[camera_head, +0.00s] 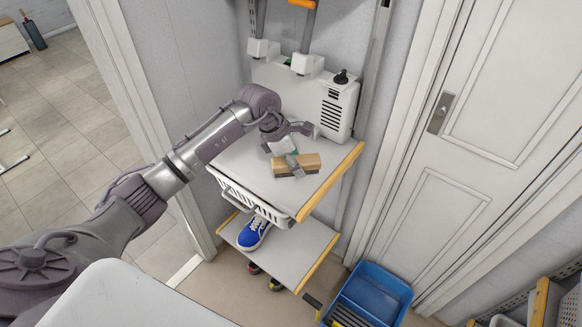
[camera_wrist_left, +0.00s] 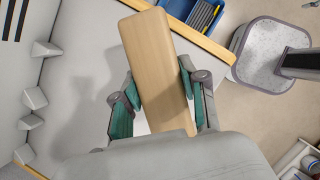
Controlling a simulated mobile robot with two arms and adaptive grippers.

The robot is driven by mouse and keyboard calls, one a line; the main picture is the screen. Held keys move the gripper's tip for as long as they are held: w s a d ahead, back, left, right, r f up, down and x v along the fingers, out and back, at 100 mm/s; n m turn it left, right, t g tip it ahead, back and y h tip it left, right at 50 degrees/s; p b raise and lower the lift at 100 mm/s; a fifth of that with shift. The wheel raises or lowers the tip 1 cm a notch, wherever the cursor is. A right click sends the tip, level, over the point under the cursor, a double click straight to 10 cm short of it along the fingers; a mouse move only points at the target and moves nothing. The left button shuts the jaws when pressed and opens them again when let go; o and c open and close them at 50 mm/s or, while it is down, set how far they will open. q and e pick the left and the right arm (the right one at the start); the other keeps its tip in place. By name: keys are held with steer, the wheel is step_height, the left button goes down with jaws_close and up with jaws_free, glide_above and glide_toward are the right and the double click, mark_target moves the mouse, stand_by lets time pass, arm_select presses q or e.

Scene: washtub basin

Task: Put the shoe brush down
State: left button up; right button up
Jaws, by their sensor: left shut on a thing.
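The shoe brush (camera_head: 306,163) has a light wooden back and a dark underside. It is on or just above the upper shelf (camera_head: 237,161), near its wooden front edge; I cannot tell whether it touches. My left gripper (camera_head: 290,162) is shut on the brush from above. In the left wrist view the brush's wooden block (camera_wrist_left: 158,72) lies between the two green-padded fingers (camera_wrist_left: 157,100). My right gripper is not in view.
A white boxy appliance (camera_head: 338,105) stands at the back of the upper shelf. A blue shoe (camera_head: 254,232) sits on the lower shelf (camera_head: 290,252). A blue crate (camera_head: 368,293) is on the floor to the right, near a white door (camera_head: 480,130). Bare shelf surrounds the brush.

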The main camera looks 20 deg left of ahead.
mark_target(292, 182)
arm_select(q)
steer(key=shift+w+a+f, duration=0.1)
steer(key=shift+a+f, duration=0.3)
steer(key=shift+a, duration=0.15)
step_height(292, 182, down, 4)
steer(key=shift+r+p, duration=0.1)
steer(key=shift+p, duration=0.75)
steer(key=shift+f, duration=0.3)
steer(key=o, duration=1.1)
steer(key=shift+r, duration=0.15)
